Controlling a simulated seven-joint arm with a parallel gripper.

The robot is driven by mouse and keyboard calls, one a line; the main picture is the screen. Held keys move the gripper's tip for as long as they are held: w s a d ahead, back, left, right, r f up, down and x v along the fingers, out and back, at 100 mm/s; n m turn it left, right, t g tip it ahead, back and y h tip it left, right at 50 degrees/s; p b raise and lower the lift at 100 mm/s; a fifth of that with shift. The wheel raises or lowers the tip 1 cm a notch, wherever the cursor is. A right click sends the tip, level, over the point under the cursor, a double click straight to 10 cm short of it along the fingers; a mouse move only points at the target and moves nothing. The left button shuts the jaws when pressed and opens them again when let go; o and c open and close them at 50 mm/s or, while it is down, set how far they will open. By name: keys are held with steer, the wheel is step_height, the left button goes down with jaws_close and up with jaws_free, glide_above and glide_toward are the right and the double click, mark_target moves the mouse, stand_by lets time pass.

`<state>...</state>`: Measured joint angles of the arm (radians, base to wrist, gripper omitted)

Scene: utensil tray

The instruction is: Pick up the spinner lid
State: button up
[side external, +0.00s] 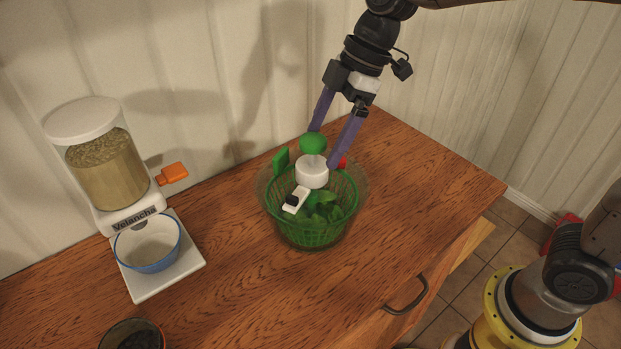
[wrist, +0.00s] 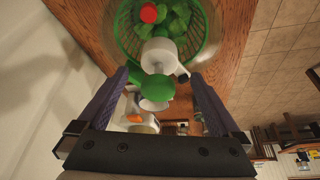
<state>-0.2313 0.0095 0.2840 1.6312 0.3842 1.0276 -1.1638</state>
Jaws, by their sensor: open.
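The salad spinner (side external: 312,232) stands on the wooden counter, a green basket in a clear bowl with green leaves inside. Its lid looks clear, with a white hub (side external: 312,172), a white crank piece (side external: 297,200) and a green knob (side external: 313,143) on top. The lid's clear edge is hard to make out. My gripper (side external: 324,147) is open above the lid, with its two purple fingers on either side of the green knob. In the wrist view the knob (wrist: 155,91) lies between the fingers (wrist: 160,75), with gaps on both sides. The white hub (wrist: 159,52) shows beyond it.
A cereal dispenser (side external: 107,175) with an orange handle stands at the left, a blue-rimmed bowl (side external: 147,244) under its spout. A dark cup (side external: 132,335) is at the near left edge. The counter right of the spinner is clear. The wall runs close behind.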

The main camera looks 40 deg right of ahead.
mark_target(314, 163)
steer(key=x, duration=0.5)
steer(key=shift+w, duration=0.1)
jaws_close()
stand_by(0.4)
